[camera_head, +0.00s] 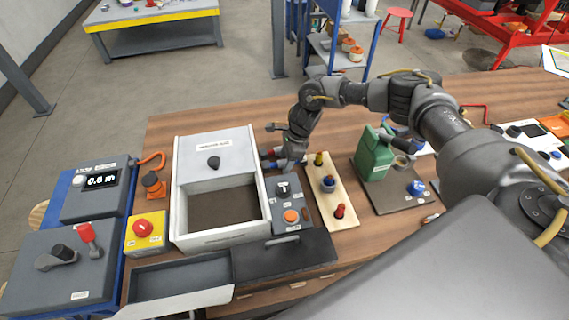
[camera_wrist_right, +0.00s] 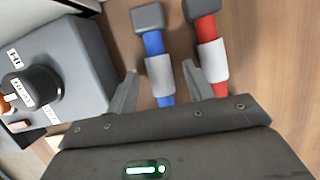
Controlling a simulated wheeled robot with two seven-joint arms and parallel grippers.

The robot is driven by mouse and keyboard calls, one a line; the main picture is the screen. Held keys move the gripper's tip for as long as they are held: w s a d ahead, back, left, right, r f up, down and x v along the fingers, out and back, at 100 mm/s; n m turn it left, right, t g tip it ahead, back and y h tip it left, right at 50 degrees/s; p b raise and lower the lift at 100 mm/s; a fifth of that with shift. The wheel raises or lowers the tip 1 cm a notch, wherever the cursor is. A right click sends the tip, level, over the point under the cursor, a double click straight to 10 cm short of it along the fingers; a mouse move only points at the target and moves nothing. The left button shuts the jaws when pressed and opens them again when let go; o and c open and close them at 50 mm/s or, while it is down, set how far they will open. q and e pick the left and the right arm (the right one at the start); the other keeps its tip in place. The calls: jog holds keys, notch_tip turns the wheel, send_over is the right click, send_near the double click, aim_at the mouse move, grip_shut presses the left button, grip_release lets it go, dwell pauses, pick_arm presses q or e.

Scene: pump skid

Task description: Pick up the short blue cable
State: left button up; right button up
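The short blue cable (camera_wrist_right: 153,45) lies on the wooden table in the right wrist view, with a dark block-like end and a pale grey sleeve. A red cable (camera_wrist_right: 207,28) of the same shape lies beside it on the right. My right gripper (camera_wrist_right: 160,88) is open, with one finger on each side of the blue cable; the right finger is between the blue and red cables. I cannot tell whether the fingers touch it. The cable's near end is hidden by my gripper. In the head view, my right gripper (camera_head: 284,162) points down beside the white box. My left gripper is not in view.
A grey control box (camera_wrist_right: 62,65) with a black knob stands close left of the gripper in the wrist view. In the head view are a white open box (camera_head: 180,215), a wooden board (camera_head: 325,205) with coloured pieces, and a green can (camera_head: 374,155).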

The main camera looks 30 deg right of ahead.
jog(key=c, duration=0.9)
jog(key=shift+r, duration=0.1)
